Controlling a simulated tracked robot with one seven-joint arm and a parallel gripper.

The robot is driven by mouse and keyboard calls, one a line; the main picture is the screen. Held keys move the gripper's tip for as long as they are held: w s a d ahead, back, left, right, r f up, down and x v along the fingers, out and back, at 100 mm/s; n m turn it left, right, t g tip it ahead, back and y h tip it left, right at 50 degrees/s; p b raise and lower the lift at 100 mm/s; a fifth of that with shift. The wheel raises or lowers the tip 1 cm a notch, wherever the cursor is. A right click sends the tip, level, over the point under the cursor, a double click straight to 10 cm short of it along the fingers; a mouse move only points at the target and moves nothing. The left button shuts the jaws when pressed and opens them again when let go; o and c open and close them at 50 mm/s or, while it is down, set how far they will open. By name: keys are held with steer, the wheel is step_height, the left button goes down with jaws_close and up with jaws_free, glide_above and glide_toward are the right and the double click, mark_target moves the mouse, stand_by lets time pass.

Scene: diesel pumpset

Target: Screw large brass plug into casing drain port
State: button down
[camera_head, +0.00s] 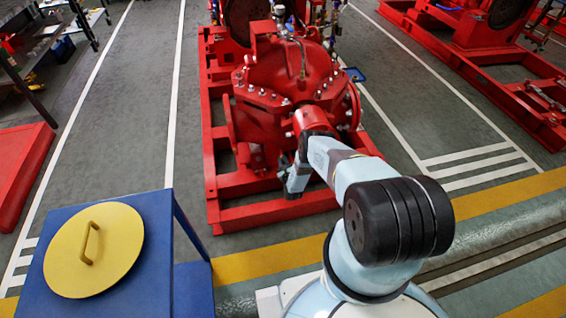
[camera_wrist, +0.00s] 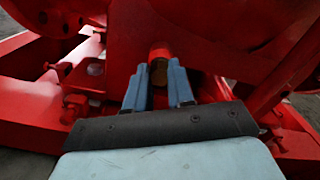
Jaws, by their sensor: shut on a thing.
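The red pump casing (camera_head: 262,78) stands on a red base frame, and its underside fills the upper part of the wrist view. A short round red boss (camera_wrist: 160,52), apparently the drain port, sticks out toward my gripper. My gripper (camera_wrist: 158,72) is shut on the brass plug (camera_wrist: 158,76), whose dull brown-gold face shows between the blue fingers. The plug lies right at the boss's mouth; whether any thread is inside cannot be told. In the head view my gripper (camera_head: 295,180) points in low at the casing's front, and the plug is hidden.
Red frame beams (camera_wrist: 40,105) lie to either side of my fingers. A blue stand (camera_head: 160,220) with a round yellow handled lid (camera_head: 94,250) is at the lower left. Clear grey floor lies left of the base frame. Another red pumpset (camera_head: 470,50) stands at the upper right.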

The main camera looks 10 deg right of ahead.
steer(key=m, duration=0.5)
steer(key=shift+a, duration=0.1)
steer(key=c, duration=1.1)
jaws_free()
